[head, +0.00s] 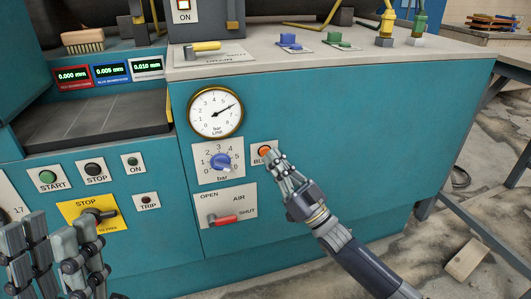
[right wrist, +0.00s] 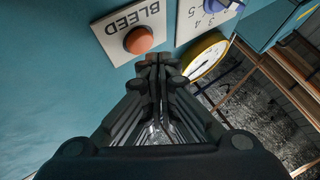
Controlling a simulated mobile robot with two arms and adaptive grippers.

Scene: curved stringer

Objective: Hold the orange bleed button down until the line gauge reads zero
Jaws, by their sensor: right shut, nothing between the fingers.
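The orange bleed button (head: 265,151) sits on a white plate marked BLEED, partly behind my right gripper's fingers in the head view. In the right wrist view the button (right wrist: 138,40) shows whole and uncovered. My right gripper (head: 277,157) is shut and empty. Its fingertips (right wrist: 158,62) appear close beside the button; I cannot tell whether they touch the plate. The round line gauge (head: 215,110) has a brass rim, and its needle points to the upper right, well away from zero. My left gripper (head: 52,225) is open and empty at the lower left.
A blue knob (head: 221,161) and a red-handled air valve (head: 223,219) are left of the bleed plate. Start (head: 48,177) and stop (head: 94,169) buttons are further left. The teal panel right of the bleed plate is bare.

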